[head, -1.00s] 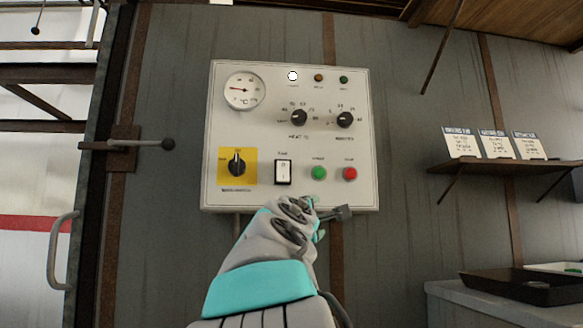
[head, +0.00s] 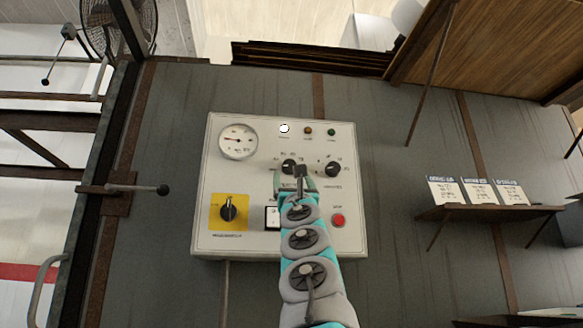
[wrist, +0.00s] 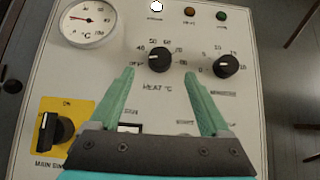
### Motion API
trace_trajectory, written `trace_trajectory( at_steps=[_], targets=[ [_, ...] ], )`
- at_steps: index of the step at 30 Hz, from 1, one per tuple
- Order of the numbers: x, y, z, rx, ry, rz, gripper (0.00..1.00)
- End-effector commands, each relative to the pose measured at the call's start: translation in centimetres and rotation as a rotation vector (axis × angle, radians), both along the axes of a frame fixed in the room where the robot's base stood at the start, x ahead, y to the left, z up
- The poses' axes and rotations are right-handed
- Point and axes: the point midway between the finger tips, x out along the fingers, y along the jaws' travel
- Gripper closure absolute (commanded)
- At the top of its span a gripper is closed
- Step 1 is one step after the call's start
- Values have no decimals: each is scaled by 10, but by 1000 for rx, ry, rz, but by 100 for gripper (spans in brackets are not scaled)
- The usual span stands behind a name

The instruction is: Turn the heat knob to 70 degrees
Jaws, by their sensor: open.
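The heat knob (head: 289,167) is a black knob with a white pointer mark on the white control panel (head: 205,232). It shows in the wrist view (wrist: 159,60) with the printed label HEAT °C below it and a scale around it. Its exact setting is too small to read surely. My gripper (head: 296,174) is in front of the panel at the heat knob. In the wrist view my gripper (wrist: 158,75) is open, with one green finger on each side below the knob. The knob appears beyond the fingertips; I cannot tell whether they touch it.
A second black knob (wrist: 227,65) is close on the right. A yellow-backed main switch (head: 228,208), a red button (head: 338,220) and a round gauge (head: 238,141) are on the panel. A shelf with cards (head: 489,213) is to the right, and a lever (head: 137,189) to the left.

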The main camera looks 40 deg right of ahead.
Motion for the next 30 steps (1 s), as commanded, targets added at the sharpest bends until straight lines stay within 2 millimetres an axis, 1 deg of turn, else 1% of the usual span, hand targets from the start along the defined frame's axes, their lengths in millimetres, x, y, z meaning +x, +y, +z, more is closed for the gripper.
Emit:
trace_trajectory(
  at_steps=[1, 9, 12, 17, 25, 26, 30],
  targets=[
    [4, -3, 9, 2, 0, 1, 19],
    [24, -16, 35, 5, -1, 1, 19],
    [32, -20, 42, 5, -1, 3, 19],
    [38, -23, 47, 2, -1, 3, 19],
    [39, -23, 45, 2, -1, 1, 19],
    [39, -24, 45, 2, -1, 1, 20],
    [38, -24, 45, 2, -1, 1, 36]
  ],
)
